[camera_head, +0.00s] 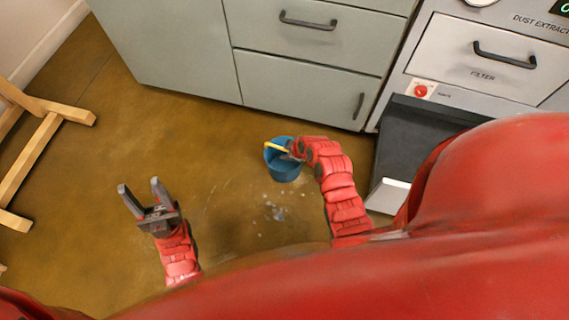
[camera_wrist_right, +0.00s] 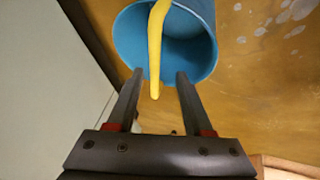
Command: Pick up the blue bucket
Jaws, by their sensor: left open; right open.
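The blue bucket (camera_head: 283,169) stands on the brown floor in front of the grey drawers, with a yellow handle (camera_head: 276,147) across its top. My right gripper (camera_head: 290,153) is at the bucket's rim; its fingers are mostly hidden there. In the right wrist view the open fingers (camera_wrist_right: 158,76) point at the bucket (camera_wrist_right: 128,38), and the yellow handle (camera_wrist_right: 155,50) hangs between them, not clamped. My left gripper (camera_head: 139,190) is open and empty above the floor, to the left of the bucket.
Grey drawer cabinets (camera_head: 300,75) stand behind the bucket. A dust extractor unit (camera_head: 470,60) and a dark bin-like box (camera_head: 415,145) are at the right. A wooden stand (camera_head: 35,155) is at the left. White splatters mark the floor near the bucket.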

